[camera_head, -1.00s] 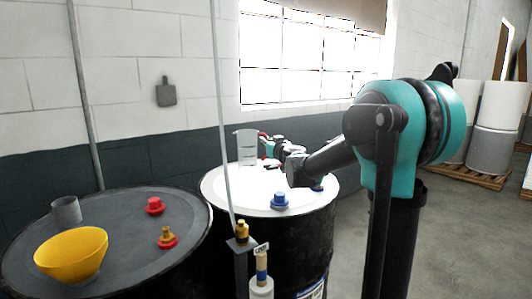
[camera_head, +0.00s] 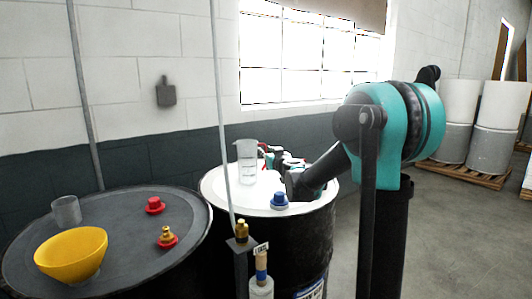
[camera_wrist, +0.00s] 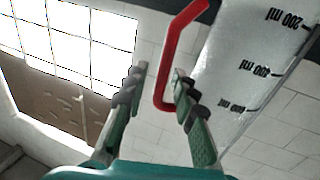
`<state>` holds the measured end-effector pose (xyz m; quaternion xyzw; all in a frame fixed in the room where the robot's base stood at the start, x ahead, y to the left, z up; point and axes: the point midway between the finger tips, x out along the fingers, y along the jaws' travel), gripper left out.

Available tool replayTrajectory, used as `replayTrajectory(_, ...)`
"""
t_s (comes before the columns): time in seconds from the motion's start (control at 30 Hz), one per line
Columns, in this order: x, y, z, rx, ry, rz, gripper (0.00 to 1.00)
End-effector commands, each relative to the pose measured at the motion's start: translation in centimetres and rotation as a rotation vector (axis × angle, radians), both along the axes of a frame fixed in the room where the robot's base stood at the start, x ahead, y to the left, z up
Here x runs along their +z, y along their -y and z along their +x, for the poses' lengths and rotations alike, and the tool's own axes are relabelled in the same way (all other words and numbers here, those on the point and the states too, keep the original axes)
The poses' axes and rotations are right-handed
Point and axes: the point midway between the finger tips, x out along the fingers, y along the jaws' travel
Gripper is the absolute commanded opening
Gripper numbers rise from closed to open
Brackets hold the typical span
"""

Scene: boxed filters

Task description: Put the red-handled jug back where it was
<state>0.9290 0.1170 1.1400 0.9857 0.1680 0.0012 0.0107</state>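The jug (camera_head: 247,162) is clear with measuring marks and a red handle. In the head view it appears to stand upright on the back left of the white-topped drum (camera_head: 222,192); its base contact is hard to make out. My gripper (camera_head: 272,158) is just right of it, at the handle side. In the wrist view the red handle (camera_wrist: 169,60) lies between the fingertips of my gripper (camera_wrist: 157,82), close to the right finger, with a gap to the left one. The fingers look open. The jug's wall (camera_wrist: 240,65) fills the upper right there.
A blue cap (camera_head: 279,201) sits on the white lid in front of my arm. The dark drum at left holds a yellow funnel (camera_head: 72,255), a grey cup (camera_head: 66,210) and red caps (camera_head: 154,205). A thin pole (camera_head: 226,130) rises before the jug.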

Motion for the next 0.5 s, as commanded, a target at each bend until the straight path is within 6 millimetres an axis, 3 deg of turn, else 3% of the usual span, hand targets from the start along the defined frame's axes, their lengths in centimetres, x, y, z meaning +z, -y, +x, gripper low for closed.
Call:
replayTrajectory(0.3, 0.3, 0.0, 0.0, 0.000, 0.000, 0.000, 0.28)
replayTrajectory(0.5, 0.2, 0.9, -2.5, 0.000, 0.000, 0.000, 0.28)
